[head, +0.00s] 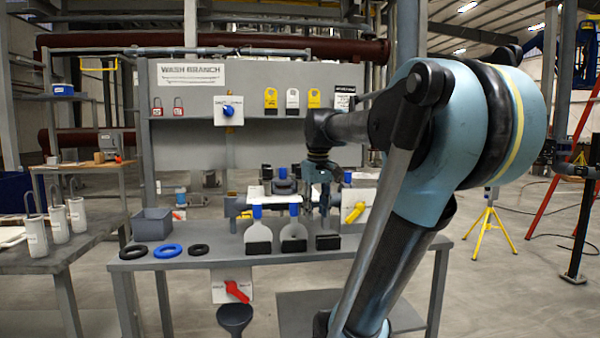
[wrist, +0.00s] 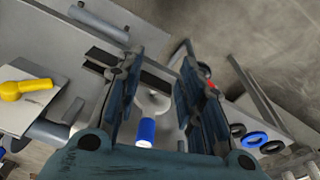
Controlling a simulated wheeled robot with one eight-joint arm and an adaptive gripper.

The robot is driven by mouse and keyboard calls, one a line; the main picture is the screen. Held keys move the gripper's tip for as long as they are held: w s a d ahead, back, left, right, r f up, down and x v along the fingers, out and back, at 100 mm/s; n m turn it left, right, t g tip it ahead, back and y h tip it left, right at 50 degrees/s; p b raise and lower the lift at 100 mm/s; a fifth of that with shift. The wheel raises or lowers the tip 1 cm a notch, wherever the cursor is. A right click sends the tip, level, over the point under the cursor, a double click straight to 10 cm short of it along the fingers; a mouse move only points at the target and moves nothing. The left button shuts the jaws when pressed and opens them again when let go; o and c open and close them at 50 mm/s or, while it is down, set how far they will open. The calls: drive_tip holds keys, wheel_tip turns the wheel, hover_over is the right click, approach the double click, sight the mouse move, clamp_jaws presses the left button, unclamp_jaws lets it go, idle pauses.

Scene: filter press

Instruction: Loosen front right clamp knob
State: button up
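My gripper (head: 322,208) points down above the right part of the bench. In the wrist view my gripper (wrist: 160,68) is open, its two fingers well apart and nothing held. A blue knob (wrist: 147,131) shows between the fingers near the palm in that picture, with a pale rounded plate beside it. I cannot tell its distance from the fingers, or whether it is the front right clamp knob. In the head view, blue caps (head: 257,211) and (head: 294,210) stand above pale paddles with black ends, left of my gripper. My gripper and arm hide part of the clamp assembly.
A yellow-handled valve (head: 355,212) stands right of my gripper; its yellow handle also shows in the wrist view (wrist: 27,88). Black and blue rings (head: 167,251) and a grey bin (head: 152,223) are on the bench's left. A red handle (head: 237,291) hangs below the front edge.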

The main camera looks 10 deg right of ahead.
drive_tip(key=w+r+n, duration=0.3)
drive_tip(key=w+r, duration=1.2)
drive_tip(key=r, duration=0.1)
wheel_tip(320, 180, up, 9)
drive_tip(key=n+g, duration=0.1)
drive_tip(key=n, duration=0.2)
hover_over(298, 174)
drive_tip(key=d, duration=0.1)
wheel_tip(298, 174, down, 17)
drive_tip(key=shift+w+f, duration=0.1)
drive_tip(key=shift+w, duration=0.05)
clamp_jaws()
